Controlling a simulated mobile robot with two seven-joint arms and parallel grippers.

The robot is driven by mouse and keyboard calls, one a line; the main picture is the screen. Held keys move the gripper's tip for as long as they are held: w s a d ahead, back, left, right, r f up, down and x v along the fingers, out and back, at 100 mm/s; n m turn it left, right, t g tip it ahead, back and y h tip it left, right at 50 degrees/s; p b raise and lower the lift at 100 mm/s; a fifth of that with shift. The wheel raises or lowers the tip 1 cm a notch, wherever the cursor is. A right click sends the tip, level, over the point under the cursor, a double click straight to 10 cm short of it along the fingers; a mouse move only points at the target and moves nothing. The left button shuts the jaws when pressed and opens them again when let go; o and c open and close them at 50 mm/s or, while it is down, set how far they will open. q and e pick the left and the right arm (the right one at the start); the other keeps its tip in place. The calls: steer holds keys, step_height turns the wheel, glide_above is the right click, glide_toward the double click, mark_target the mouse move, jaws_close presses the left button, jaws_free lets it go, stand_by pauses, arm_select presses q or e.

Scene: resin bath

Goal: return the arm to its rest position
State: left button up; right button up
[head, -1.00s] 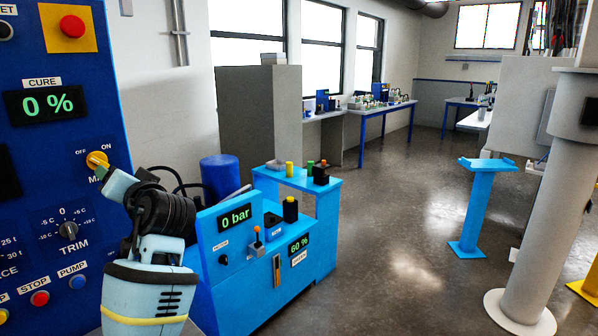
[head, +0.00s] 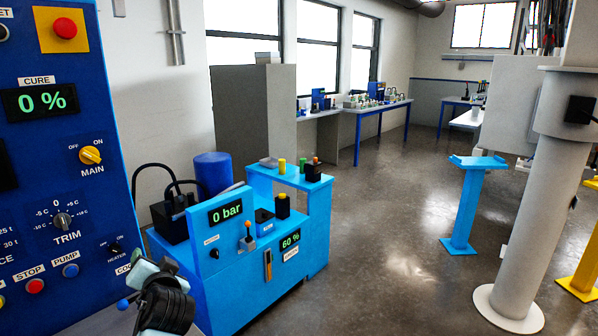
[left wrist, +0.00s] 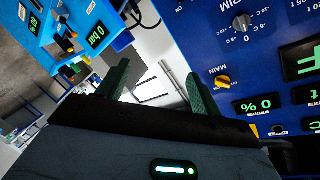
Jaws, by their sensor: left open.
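My left gripper (head: 147,272) is low in the head view, in front of the panel's bottom right edge, with the dark ribbed part of my arm beside it. Its fingertips are hard to make out there. In the left wrist view the left gripper (left wrist: 160,88) shows two dark green fingers spread apart with nothing between them. The yellow MAIN switch (head: 90,155) on the blue control panel (head: 75,110) stands clear of the gripper; it also shows in the left wrist view (left wrist: 222,82). My right gripper is not in view.
A light blue pump bench (head: 225,285) reading 0 bar and 60 % stands just right of my left arm. A blue drum (head: 213,172) is behind it. A thick grey column (head: 535,200) and a blue stand (head: 467,205) are at the right. The middle floor is clear.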

arm_select(q)
steer(key=s+d+f+m+g+h, duration=0.15)
steer(key=s+f, duration=0.25)
steer(key=f, duration=0.4)
steer(key=s+d+f+h, duration=0.25)
steer(key=s+f, duration=0.25)
steer(key=f, duration=0.3)
steer(key=s+d+f+h, duration=0.2)
steer(key=s+f, duration=0.2)
steer(key=f, duration=0.3)
steer(key=s+d+f+g+h, duration=0.1)
steer(key=s+f, duration=0.3)
steer(key=s, duration=0.5)
steer(key=s+d+f+n+h, duration=0.1)
steer(key=s+f, duration=0.3)
steer(key=s, duration=0.5)
steer(key=s+d+f+n+g+h, duration=0.1)
steer(key=s+d+f+h, duration=0.1)
steer(key=s, duration=0.7)
step_height(320, 180, down, 2)
steer(key=shift+s+d+f+g+h, duration=0.15)
steer(key=shift+d+f+g+h, duration=0.1)
steer(key=shift+d+g+h, duration=0.25)
